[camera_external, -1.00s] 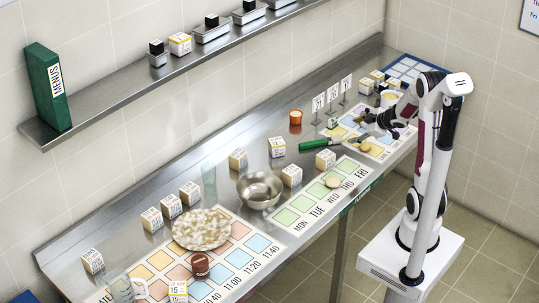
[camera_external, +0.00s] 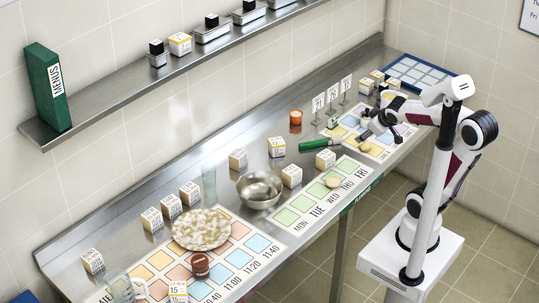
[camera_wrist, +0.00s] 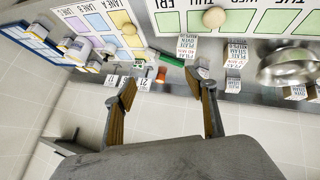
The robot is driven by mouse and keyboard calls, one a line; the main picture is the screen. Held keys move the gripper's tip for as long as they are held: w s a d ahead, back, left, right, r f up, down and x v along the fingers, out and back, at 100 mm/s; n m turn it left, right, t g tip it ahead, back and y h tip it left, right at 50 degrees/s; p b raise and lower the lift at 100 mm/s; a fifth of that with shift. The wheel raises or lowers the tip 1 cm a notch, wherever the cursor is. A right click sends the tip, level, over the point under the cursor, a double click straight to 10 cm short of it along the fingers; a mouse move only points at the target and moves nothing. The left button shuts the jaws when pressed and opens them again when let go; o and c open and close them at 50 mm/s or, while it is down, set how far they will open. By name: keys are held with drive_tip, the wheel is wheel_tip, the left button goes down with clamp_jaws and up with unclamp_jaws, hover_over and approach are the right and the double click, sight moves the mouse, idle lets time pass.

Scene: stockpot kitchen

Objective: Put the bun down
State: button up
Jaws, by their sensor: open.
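A round tan bun (camera_external: 365,147) lies on the pastel lane mat (camera_external: 345,140); it also shows in the wrist view (camera_wrist: 127,29). A second round bun (camera_external: 333,182) lies on the green weekday mat (camera_external: 300,204), around the THU space, and shows in the wrist view (camera_wrist: 213,17). My gripper (camera_external: 368,128) is over the far part of the lane mat, apart from both buns. In the wrist view my gripper (camera_wrist: 163,84) has its two fingers spread, with nothing held between them.
A green-handled tool (camera_external: 318,144) lies left of the lane mat. Number stands (camera_external: 332,96), an orange cup (camera_external: 295,117) and small boxes (camera_external: 277,147) stand around. A steel bowl (camera_external: 260,189) and a plate (camera_external: 201,229) are farther left. A blue-edged tray (camera_external: 418,72) is at the far end.

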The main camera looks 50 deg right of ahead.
drive_tip(key=s+a+g+y, duration=0.1)
drive_tip(key=s+a+y, duration=0.2)
drive_tip(key=s+a, duration=0.8)
drive_tip(key=shift+s+a+f+m+g+y, duration=0.2)
drive_tip(key=shift+s+a+m+g+y, duration=0.15)
drive_tip(key=shift+a, duration=0.45)
drive_tip(key=shift+o, duration=0.4)
drive_tip(key=shift+w+d, duration=0.1)
drive_tip(key=shift+d, duration=0.05)
